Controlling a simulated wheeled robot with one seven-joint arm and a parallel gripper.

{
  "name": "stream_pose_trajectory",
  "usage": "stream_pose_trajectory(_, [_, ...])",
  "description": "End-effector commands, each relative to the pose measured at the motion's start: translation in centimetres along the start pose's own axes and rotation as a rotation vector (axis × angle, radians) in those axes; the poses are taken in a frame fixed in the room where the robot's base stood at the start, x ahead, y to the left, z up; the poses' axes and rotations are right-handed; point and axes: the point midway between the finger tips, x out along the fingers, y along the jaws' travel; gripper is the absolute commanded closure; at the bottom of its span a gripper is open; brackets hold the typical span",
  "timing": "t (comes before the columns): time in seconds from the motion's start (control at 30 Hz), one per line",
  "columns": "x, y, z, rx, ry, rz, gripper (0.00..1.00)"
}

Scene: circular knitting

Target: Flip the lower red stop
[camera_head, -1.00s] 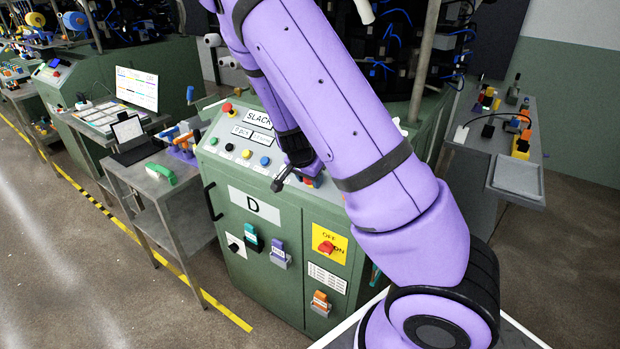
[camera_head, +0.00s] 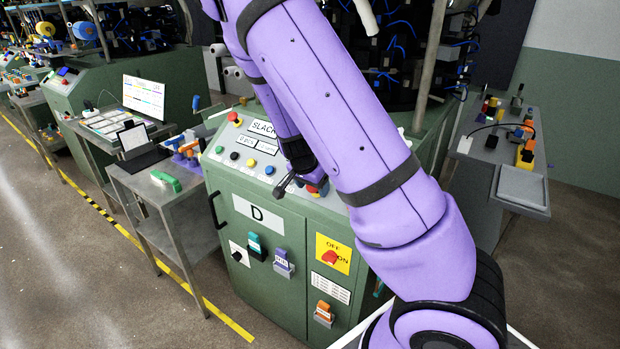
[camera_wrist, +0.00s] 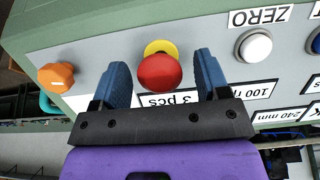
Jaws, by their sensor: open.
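A red mushroom stop on a yellow base (camera_wrist: 159,70) sits on the sloped panel in the wrist view. My gripper (camera_wrist: 163,64) is open, with one blue finger on each side of the red stop. I cannot tell whether either finger touches it. In the head view the lower red stop (camera_head: 318,189) is partly hidden by my arm at the panel's lower right, and my fingertips are hard to make out there. Another red stop on yellow (camera_head: 233,117) is at the panel's upper left.
An orange knob (camera_wrist: 57,76) and a white button (camera_wrist: 255,46) flank the stop. The green cabinet (camera_head: 290,250) carries a black handle (camera_head: 216,210) and a red ON/OFF switch (camera_head: 330,257). A steel side table (camera_head: 145,185) stands to its left.

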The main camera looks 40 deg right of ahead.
Motion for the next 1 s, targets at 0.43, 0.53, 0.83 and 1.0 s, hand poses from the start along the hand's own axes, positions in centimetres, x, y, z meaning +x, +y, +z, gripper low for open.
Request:
stream_pose_trajectory(0.43, [-4.9,-0.1,0.1,-0.003,0.001,-0.004,0.31])
stream_pose_trajectory(0.53, [-6.2,-0.1,0.1,-0.003,0.000,-0.004,0.31])
stream_pose_trajectory(0.83, [-9.4,-0.1,0.1,-0.003,0.000,-0.003,0.31])
stream_pose_trajectory(1.0, [-10.3,0.0,0.0,0.000,0.000,-0.002,0.31])
